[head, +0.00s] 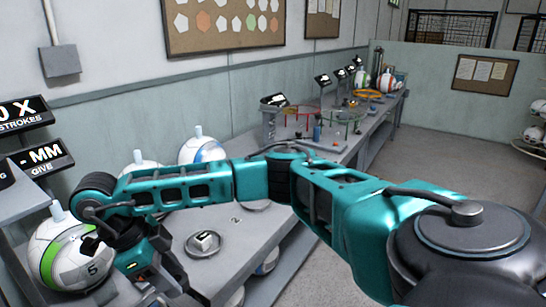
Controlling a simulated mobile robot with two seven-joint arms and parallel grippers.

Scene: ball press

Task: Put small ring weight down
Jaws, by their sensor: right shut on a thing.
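My right arm comes in from the right and reaches across to the left. Its dark gripper (98,242) is at the lower left, in front of a white ball with a green band (52,252). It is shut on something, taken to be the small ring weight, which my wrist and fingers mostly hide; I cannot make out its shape. I cannot tell whether it touches the ball. A round grey dish (190,246) with a small white block (206,240) lies on the bench (232,262), right of the gripper. My left gripper is not in view.
More white balls with stems (203,149) stand behind my forearm. Sign boxes (40,158) are at the left edge. Farther along the bench are coloured ring stands (345,115) and small displays. Bare bench top lies around the dish.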

